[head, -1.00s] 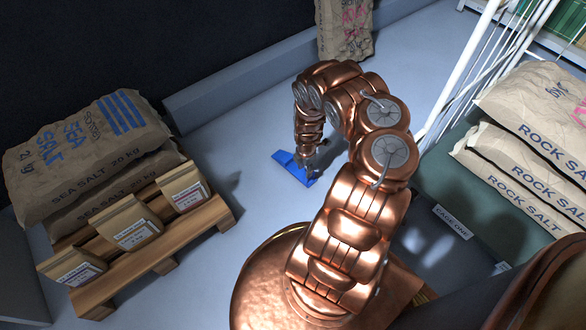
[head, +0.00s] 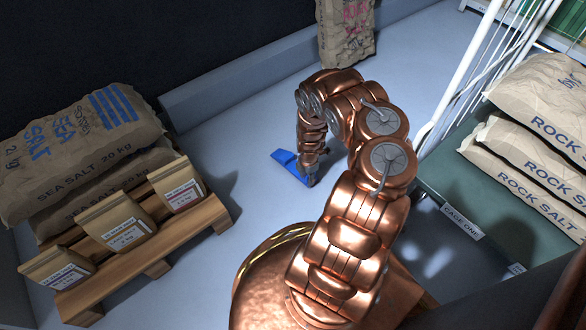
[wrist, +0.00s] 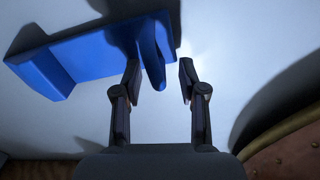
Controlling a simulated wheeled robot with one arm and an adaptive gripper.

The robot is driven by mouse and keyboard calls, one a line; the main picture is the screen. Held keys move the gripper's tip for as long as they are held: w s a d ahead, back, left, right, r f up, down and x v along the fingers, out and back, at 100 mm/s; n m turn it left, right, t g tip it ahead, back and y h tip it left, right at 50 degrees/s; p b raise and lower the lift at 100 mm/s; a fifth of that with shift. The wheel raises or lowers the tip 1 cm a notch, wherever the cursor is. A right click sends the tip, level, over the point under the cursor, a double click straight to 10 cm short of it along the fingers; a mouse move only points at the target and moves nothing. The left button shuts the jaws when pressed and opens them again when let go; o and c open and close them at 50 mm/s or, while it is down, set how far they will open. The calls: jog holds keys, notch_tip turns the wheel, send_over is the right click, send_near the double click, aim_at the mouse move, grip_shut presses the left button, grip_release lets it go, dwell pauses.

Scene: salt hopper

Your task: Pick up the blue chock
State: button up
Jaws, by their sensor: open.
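The blue chock (head: 289,163) lies on the pale floor ahead of my base in the head view. In the wrist view the blue chock (wrist: 92,57) is at the upper left, with a raised end beside my left finger. My gripper (wrist: 160,78) is open, with its two fingers apart. Bare floor shows between most of the fingers. The left fingertip overlaps the chock's raised end in the picture; I cannot tell if they touch. In the head view my gripper (head: 311,174) is at the chock's right end, partly hidden by my arm.
A wooden pallet (head: 150,250) with sea salt sacks (head: 85,150) and small paper bags stands at the left. Rock salt sacks (head: 530,150) lie on a green platform at the right, near a white post (head: 462,75). Another sack (head: 345,30) stands at the back.

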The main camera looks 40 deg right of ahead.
jog(key=shift+f, duration=0.5)
jog(key=shift+c, duration=0.3)
